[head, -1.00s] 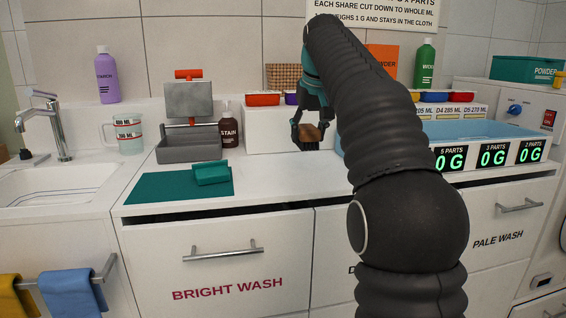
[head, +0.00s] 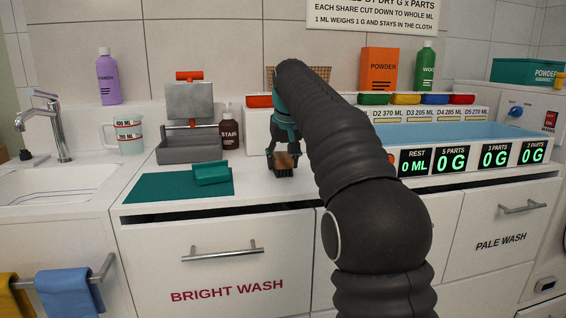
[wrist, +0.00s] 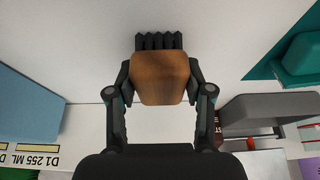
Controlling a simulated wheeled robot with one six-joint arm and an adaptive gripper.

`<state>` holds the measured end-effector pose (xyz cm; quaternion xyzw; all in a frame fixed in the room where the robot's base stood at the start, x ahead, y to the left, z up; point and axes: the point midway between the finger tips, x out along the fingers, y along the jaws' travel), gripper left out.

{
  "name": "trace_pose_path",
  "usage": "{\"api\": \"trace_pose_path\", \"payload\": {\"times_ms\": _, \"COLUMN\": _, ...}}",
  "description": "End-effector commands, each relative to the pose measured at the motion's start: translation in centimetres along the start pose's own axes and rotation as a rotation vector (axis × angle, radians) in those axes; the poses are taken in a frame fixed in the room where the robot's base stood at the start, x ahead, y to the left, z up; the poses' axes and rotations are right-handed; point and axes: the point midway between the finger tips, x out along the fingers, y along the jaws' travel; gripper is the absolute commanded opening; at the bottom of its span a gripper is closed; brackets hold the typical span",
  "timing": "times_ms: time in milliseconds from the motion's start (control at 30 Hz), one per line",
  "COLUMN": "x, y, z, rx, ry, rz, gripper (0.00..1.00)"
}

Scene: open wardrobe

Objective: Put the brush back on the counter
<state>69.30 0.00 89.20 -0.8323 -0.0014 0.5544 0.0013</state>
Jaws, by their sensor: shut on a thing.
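The brush (head: 284,164) has a brown wooden back and a dark bristle end. My gripper (head: 283,158) is shut on it, above or at the white counter (head: 265,189); I cannot tell whether the brush touches the counter. In the wrist view the brush (wrist: 160,78) sits between the two fingers of my gripper (wrist: 160,90), with its dark bristles toward the top of the picture. The counter (wrist: 200,35) below is bare around it.
A teal mat (head: 150,187) with a teal block (head: 211,173) lies to the left. Behind it stand a grey press-like device (head: 189,145) and a brown stain bottle (head: 229,132). A blue-topped unit with displays (head: 458,159) stands to the right.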

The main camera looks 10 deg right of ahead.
Motion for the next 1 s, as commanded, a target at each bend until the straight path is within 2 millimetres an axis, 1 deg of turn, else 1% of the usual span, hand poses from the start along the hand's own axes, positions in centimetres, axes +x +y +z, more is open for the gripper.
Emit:
{"api": "trace_pose_path", "payload": {"times_ms": 233, "x": 0.2, "y": 0.0, "z": 0.1, "rx": 0.000, "ry": 0.000, "rz": 0.000, "gripper": 0.24}}
{"api": "trace_pose_path", "payload": {"times_ms": 267, "x": 0.2, "y": 0.0, "z": 0.1, "rx": 0.000, "ry": 0.000, "rz": 0.000, "gripper": 0.56}}
{"api": "trace_pose_path", "payload": {"times_ms": 300, "x": 0.2, "y": 0.0, "z": 0.1, "rx": 0.000, "ry": 0.000, "rz": 0.000, "gripper": 0.66}}
{"api": "trace_pose_path", "payload": {"times_ms": 333, "x": 0.2, "y": 0.0, "z": 0.1, "rx": 0.000, "ry": 0.000, "rz": 0.000, "gripper": 0.74}}
{"api": "trace_pose_path", "payload": {"times_ms": 367, "x": 0.2, "y": 0.0, "z": 0.1, "rx": 0.000, "ry": 0.000, "rz": 0.000, "gripper": 0.77}}
{"api": "trace_pose_path", "payload": {"times_ms": 633, "x": 0.2, "y": 0.0, "z": 0.1, "rx": 0.000, "ry": -0.001, "rz": 0.000, "gripper": 0.77}}
{"api": "trace_pose_path", "payload": {"times_ms": 767, "x": -0.4, "y": 0.0, "z": -0.1, "rx": 0.000, "ry": 0.000, "rz": 0.000, "gripper": 0.77}}
{"api": "trace_pose_path", "payload": {"times_ms": 867, "x": -1.7, "y": 0.0, "z": -0.1, "rx": 0.000, "ry": 0.001, "rz": 0.000, "gripper": 0.77}}
{"api": "trace_pose_path", "payload": {"times_ms": 1000, "x": -4.4, "y": 0.0, "z": -0.2, "rx": 0.000, "ry": 0.002, "rz": 0.000, "gripper": 0.77}}
